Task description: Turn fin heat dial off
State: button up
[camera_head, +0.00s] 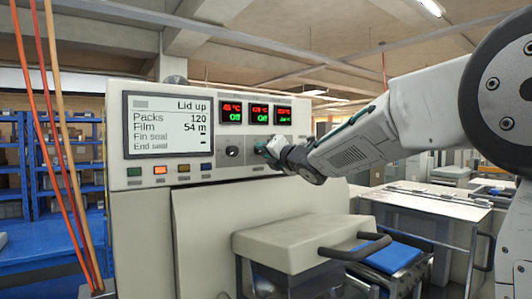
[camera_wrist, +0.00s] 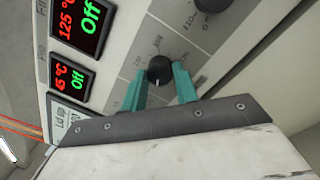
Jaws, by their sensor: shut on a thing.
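A row of black dials sits on the grey control panel under three small displays. My gripper (camera_head: 268,152) is at the middle dial. In the wrist view its two teal fingers (camera_wrist: 160,86) are closed on either side of that black dial (camera_wrist: 160,70), whose white mark points down in the picture. Another dial (camera_wrist: 211,3) shows at the top edge there, and the left dial (camera_head: 232,152) is uncovered in the head view. The labels are too small to tell which is fin heat. The left display (camera_head: 232,113) and middle display (camera_head: 258,114) read "Off"; the right one (camera_head: 282,115) is hard to read.
The big screen (camera_head: 168,124) reads "Lid up", with Packs 120 and Film 54 m. Coloured buttons (camera_head: 160,170) line the panel below it. A block with a black handle (camera_head: 355,247) juts out in front of the machine. A blue shelf rack (camera_head: 62,165) stands at left.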

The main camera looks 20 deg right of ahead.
jog(key=shift+f+n, duration=0.1)
jog(key=shift+n, duration=1.4)
jog(key=o, duration=1)
jog(key=shift+c, duration=0.2)
jog(key=v, duration=0.7)
jog(key=shift+s+d, duration=0.25)
jog(key=shift+s, duration=0.15)
jog(key=shift+s, duration=0.1)
